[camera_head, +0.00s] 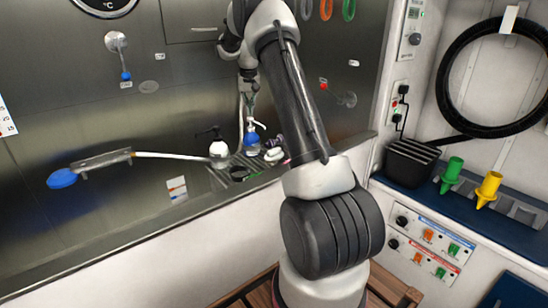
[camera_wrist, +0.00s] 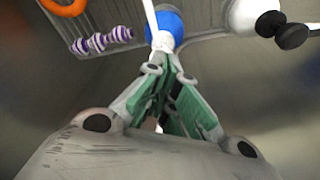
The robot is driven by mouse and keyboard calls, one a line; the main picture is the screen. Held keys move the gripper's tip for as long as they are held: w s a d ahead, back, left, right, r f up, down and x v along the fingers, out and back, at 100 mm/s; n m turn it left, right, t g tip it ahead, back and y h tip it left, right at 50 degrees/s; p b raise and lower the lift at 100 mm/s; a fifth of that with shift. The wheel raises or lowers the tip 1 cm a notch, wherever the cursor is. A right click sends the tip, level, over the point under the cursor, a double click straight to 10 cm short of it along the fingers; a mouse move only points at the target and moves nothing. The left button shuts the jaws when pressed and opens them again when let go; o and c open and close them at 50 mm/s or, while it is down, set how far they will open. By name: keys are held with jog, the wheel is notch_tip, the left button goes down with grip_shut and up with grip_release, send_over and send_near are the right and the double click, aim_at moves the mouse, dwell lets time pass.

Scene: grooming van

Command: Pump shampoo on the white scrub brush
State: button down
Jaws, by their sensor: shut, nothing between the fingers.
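My gripper (camera_head: 250,98) is shut and empty, pointing down just above a blue bottle (camera_head: 251,139) with a white pump top. In the wrist view, my closed fingertips (camera_wrist: 167,72) are over the white pump head (camera_wrist: 162,42), with the blue bottle (camera_wrist: 163,24) below. I cannot tell whether they touch it. A white bottle (camera_head: 219,150) with a black pump stands to the left, and also shows in the wrist view (camera_wrist: 252,14). A small white item (camera_head: 273,155), possibly the scrub brush, lies right of the blue bottle; its bristles cannot be made out.
The bottles stand on a dark ribbed rack (camera_head: 219,177) at the tub's edge. A purple-and-white twisted item (camera_wrist: 101,40) and part of an orange ring (camera_wrist: 64,6) lie nearby. The steel back wall rises behind.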

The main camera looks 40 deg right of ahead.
notch_tip(320, 180, up, 6)
dwell(0.8)
dwell(0.4)
jog(key=s+a+f+n+g, duration=0.1)
jog(key=s+a+f, duration=0.1)
jog(key=s+f, duration=0.25)
jog(key=s+a+r+n+t, duration=0.1)
jog(key=s+a+r, duration=0.2)
jog(key=s, duration=1)
jog(key=s+a+r+n+t, duration=0.1)
jog(key=s+a+r+n, duration=0.1)
jog(key=s+a, duration=0.7)
jog(key=s+a+r+n+t+y, duration=0.1)
jog(key=s+a+r, duration=0.3)
jog(key=s, duration=1.4)
jog(key=shift+s+a+n, duration=0.4)
jog(key=shift+a+n, duration=0.1)
jog(key=shift+a, duration=0.9)
